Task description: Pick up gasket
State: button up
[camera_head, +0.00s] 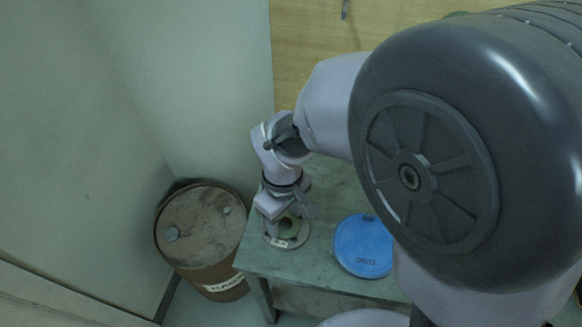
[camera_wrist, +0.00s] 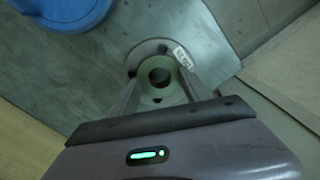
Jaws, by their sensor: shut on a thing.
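The gasket (camera_wrist: 145,76) appears to be the pale green ring with a dark round hole. It lies over or just above a round grey flange (camera_wrist: 150,48) with dark bolt holes and a small white label. My gripper (camera_wrist: 160,80) points down with one finger on each side of the green ring, shut on it. In the head view my gripper (camera_head: 288,217) is over the table's left end, and the grey flange (camera_head: 272,240) shows around it. The fingers partly hide the ring there. I cannot tell whether the ring touches the flange.
A blue round lid (camera_head: 363,245) lies on the green-grey table (camera_head: 315,262), right of the flange; it also shows in the wrist view (camera_wrist: 62,10). A rusty brown drum (camera_head: 200,235) stands left of the table. Walls close in behind and left.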

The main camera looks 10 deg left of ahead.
jog(key=shift+r+p, duration=0.35)
jog(key=shift+r, duration=0.15)
jog(key=r+p, duration=0.1)
jog(key=r, duration=0.2)
jog(key=shift+s+d+p, duration=0.15)
jog(key=shift+s+p, duration=0.2)
jog(key=shift+p, duration=0.05)
jog(key=s+d, duration=0.1)
jog(key=s, duration=0.2)
jog(key=s+d+p, duration=0.1)
jog(key=s, duration=0.1)
jog(key=s+d+r, duration=0.1)
jog(key=s, duration=0.2)
jog(key=shift+s, duration=0.35)
jog(key=s+d+b, duration=0.2)
jog(key=s+b, duration=0.3)
jog(key=shift+s, duration=0.35)
jog(key=shift+r, duration=0.1)
